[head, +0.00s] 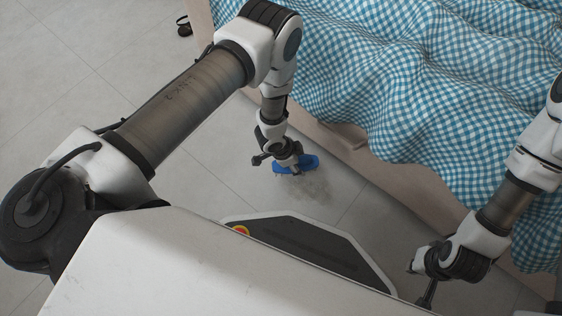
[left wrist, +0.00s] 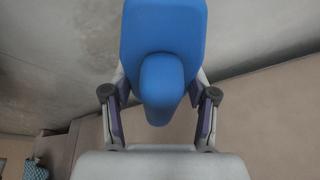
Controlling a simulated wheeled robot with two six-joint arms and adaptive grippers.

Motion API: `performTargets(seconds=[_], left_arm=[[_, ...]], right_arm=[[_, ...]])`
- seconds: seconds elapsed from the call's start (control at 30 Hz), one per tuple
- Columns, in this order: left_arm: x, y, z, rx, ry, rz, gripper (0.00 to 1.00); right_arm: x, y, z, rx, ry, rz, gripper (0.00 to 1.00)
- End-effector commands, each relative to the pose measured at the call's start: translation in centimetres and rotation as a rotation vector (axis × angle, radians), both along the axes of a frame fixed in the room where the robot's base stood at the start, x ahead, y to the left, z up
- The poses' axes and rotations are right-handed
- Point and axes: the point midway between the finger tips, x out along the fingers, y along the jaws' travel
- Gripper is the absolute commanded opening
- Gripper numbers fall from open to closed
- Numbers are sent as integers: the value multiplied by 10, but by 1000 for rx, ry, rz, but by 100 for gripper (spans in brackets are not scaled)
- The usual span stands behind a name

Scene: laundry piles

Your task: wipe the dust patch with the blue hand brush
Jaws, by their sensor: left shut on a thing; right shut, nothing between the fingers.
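The blue hand brush (head: 303,163) is at the floor beside the bed in the head view. My left gripper (head: 289,168) is shut on it from above. In the left wrist view the blue brush (left wrist: 165,35) fills the top middle, its rounded handle between the two fingers (left wrist: 160,112). The dust patch (head: 314,188) is a faint grey-brown smudge on the tiles, just below and right of the brush. The brush is at its upper edge; its underside is hidden. My right gripper (head: 428,294) is shut and empty at the lower right.
A bed with a blue-and-white checked cover (head: 400,80) fills the upper right. Its pale wooden side rail (head: 345,150) runs close beside the brush. Tiled floor (head: 90,60) is clear at the left. A small black object (head: 184,26) lies at the top.

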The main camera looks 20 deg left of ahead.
Motion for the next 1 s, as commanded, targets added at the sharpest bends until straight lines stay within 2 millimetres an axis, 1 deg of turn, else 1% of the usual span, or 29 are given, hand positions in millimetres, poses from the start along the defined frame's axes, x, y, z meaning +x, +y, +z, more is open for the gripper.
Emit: performTargets(seconds=[0.03, 0.4, 0.5, 0.6, 1.0], left_arm=[[0, 0, 9, 0, 0, 1, 30], [0, -2, 42, 1, 1, 5, 30], [0, -2, 49, 1, 1, 6, 30], [0, -2, 51, 0, 1, 7, 30], [1, -2, 50, 0, 1, 7, 30]], right_arm=[[0, 0, 9, 0, 1, 2, 0], [-2, 1, 37, 1, 5, 7, 0], [-2, 1, 43, 1, 5, 8, 0], [-2, 1, 45, 1, 5, 8, 0], [-2, 1, 44, 1, 5, 8, 0]])
